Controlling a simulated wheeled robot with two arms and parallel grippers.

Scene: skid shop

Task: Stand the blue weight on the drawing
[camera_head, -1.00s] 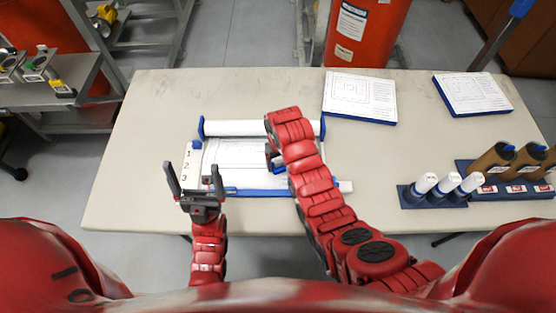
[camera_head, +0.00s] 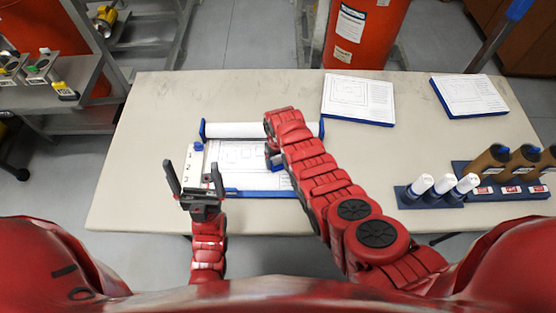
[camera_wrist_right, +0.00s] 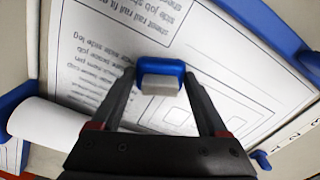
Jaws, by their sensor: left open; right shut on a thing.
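The drawing (camera_head: 232,154) is a white sheet with printed lines and text, lying in a blue-edged frame on the table. It also fills much of the right wrist view (camera_wrist_right: 85,55). My right gripper (camera_wrist_right: 158,82) is shut on the blue weight (camera_wrist_right: 160,66), a small blue block with a grey face, over the drawing. I cannot tell whether the weight touches the sheet. In the head view my right arm mostly hides that gripper, and a bit of blue (camera_head: 275,161) shows beside it. My left gripper (camera_head: 193,178) is open and empty at the frame's left front.
A white paper roll (camera_head: 235,130) lies along the frame's back. Two blue-edged pads of drawings (camera_head: 358,98) (camera_head: 470,95) lie at the back of the table (camera_head: 165,95). A rack (camera_head: 500,193) with white-capped and brown bottles stands at the right. The left table part is clear.

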